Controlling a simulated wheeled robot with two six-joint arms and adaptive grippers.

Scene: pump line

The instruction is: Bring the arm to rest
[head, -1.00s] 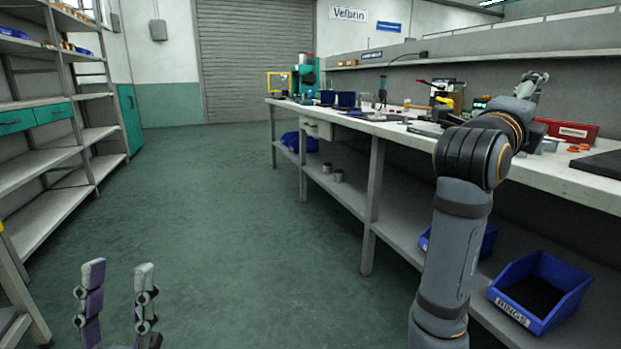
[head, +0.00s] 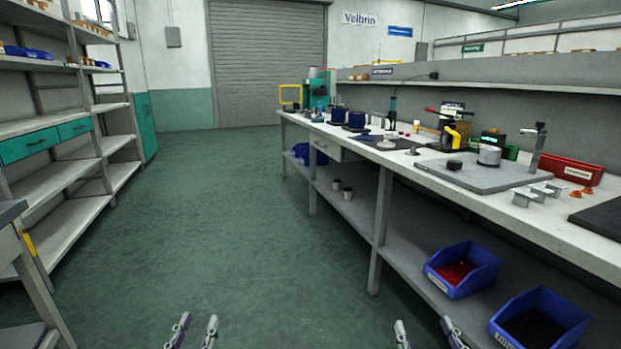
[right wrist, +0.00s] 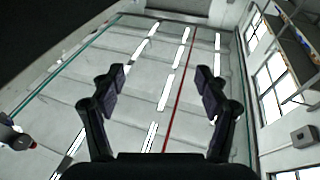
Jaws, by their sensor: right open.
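My left gripper (head: 195,331) shows at the bottom of the head view, left of centre, with its two fingers apart and nothing between them. My right gripper (head: 428,334) shows at the bottom of the head view, right of centre, in front of the workbench. Its fingers are apart and empty. In the right wrist view my right gripper (right wrist: 161,90) is also open, with only the ceiling and its light strips beyond it. Only the finger ends show in the head view; both arms are out of sight there.
The long workbench (head: 470,205) on the right carries a grey plate (head: 500,181), a red bin (head: 572,170) and several tools. Blue bins (head: 462,270) stand on its lower shelf. Shelving (head: 75,201) lines the left. The green floor between is clear.

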